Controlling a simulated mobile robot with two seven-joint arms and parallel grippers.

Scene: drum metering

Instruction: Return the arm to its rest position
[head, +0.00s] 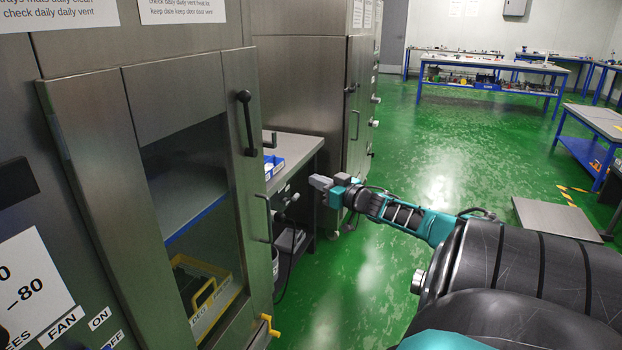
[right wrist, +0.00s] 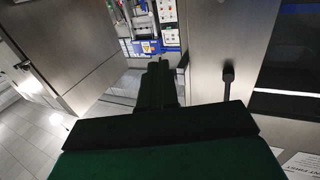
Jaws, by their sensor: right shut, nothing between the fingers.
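My right arm (head: 410,215) reaches in from the lower right in the head view, stretched out over the green floor. Its gripper (head: 318,184) is shut and empty, in front of the gap between two steel cabinets, near a small bench. In the right wrist view the gripper (right wrist: 158,68) shows dark, with its fingers together and nothing between them. My left gripper does not show in the head view.
A steel cabinet with a glass door (head: 190,180) and black handle (head: 246,122) stands close on the left. A bench (head: 296,147) holds a blue bin (head: 273,165). A grey platform (head: 555,218) lies on the floor at right. Blue-framed tables (head: 490,66) stand far back. Green floor between is clear.

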